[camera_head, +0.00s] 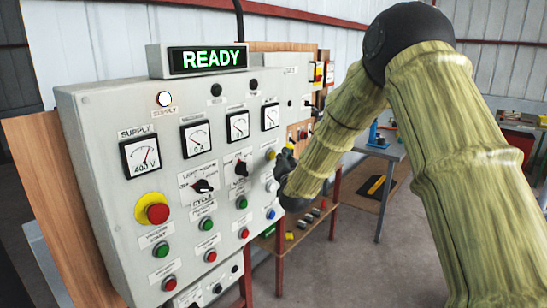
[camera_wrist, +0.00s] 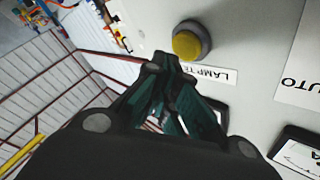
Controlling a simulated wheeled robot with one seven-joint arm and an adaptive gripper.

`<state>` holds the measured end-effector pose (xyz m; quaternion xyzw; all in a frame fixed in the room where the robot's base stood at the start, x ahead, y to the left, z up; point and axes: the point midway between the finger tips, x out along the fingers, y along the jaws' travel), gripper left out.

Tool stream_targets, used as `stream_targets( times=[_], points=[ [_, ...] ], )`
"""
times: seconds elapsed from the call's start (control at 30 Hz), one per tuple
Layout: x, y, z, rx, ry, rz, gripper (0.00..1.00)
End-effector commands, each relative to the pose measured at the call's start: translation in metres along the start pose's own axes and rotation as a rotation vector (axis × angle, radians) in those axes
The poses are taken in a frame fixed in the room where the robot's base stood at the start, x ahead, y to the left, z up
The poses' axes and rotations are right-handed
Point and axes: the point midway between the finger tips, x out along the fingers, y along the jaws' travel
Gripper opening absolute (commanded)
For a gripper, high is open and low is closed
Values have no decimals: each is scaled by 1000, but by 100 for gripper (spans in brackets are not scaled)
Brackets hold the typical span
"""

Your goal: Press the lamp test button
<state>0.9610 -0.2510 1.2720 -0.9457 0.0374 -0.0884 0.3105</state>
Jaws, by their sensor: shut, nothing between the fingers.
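The lamp test button is a round yellow button in a grey collar. It shows large in the wrist view (camera_wrist: 188,42) and small in the head view (camera_head: 271,154), on the right part of the grey control panel (camera_head: 95,120). Its label (camera_wrist: 212,75), partly hidden, reads "LAMP TE". My gripper is shut and empty, its fingertips (camera_wrist: 163,62) just below and left of the button in the wrist view. In the head view my gripper (camera_head: 284,160) is close to the panel, right beside the button. I cannot tell whether it touches the panel.
A red emergency button on a yellow base (camera_head: 156,212), a black selector (camera_head: 203,186), and several green, red and blue buttons share the panel. A lit "READY" display (camera_head: 207,59) sits on top. A bench (camera_head: 384,150) stands behind to the right.

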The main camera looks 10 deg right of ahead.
Motion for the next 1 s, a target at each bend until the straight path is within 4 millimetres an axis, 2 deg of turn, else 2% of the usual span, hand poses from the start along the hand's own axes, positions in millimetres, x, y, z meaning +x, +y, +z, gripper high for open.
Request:
stream_targets(
  times=[1.0],
  points=[
    [6,-5,4,0,0,0,0]
  ],
)
